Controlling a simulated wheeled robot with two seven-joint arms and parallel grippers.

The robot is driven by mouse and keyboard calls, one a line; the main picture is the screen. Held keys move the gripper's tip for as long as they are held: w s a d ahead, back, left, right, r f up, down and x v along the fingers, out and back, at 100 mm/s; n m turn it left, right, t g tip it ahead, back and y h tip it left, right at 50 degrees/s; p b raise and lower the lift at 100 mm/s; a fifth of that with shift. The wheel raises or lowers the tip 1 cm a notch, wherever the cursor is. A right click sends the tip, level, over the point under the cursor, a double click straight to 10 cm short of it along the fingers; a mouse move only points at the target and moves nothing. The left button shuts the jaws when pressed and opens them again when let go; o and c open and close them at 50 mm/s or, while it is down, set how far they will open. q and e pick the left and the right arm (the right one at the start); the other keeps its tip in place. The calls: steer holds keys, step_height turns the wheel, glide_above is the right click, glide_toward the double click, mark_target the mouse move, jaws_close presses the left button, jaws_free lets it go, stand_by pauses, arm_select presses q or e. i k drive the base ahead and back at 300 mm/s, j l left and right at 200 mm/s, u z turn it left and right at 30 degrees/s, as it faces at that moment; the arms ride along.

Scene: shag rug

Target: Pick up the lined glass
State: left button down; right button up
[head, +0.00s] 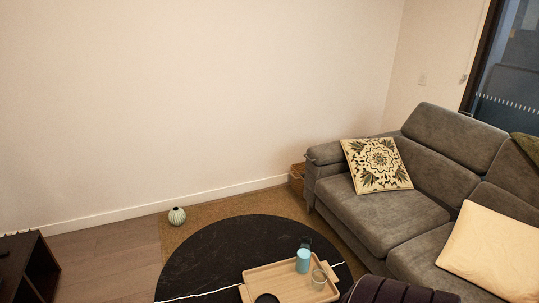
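A clear glass (319,279) stands on the wooden tray (262,277), toward its right side. It is too small to tell whether it has lines. A light blue cup (303,261) stands just to its upper left, with a darker item (306,243) partly hidden behind it. The tray rests on a round black table (205,264), which is cut off by the bottom edge. Neither of my grippers shows in the head view.
A grey sofa (375,203) with a patterned cushion (377,165) and a cream cushion (492,250) stands at right. A dark ribbed item (385,290) is at the bottom. A striped vase (177,216) is beyond the table. A dark shelf (28,268) stands at left; bare floor (105,262) lies between.

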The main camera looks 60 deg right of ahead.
mark_target(320, 272)
steer(key=z, duration=2.2)
steer(key=i+l, duration=0.15)
steer(key=l, duration=0.2)
steer(key=i+l, duration=0.1)
steer(key=l, duration=0.2)
steer(key=i+l, duration=0.15)
steer(key=l, duration=0.2)
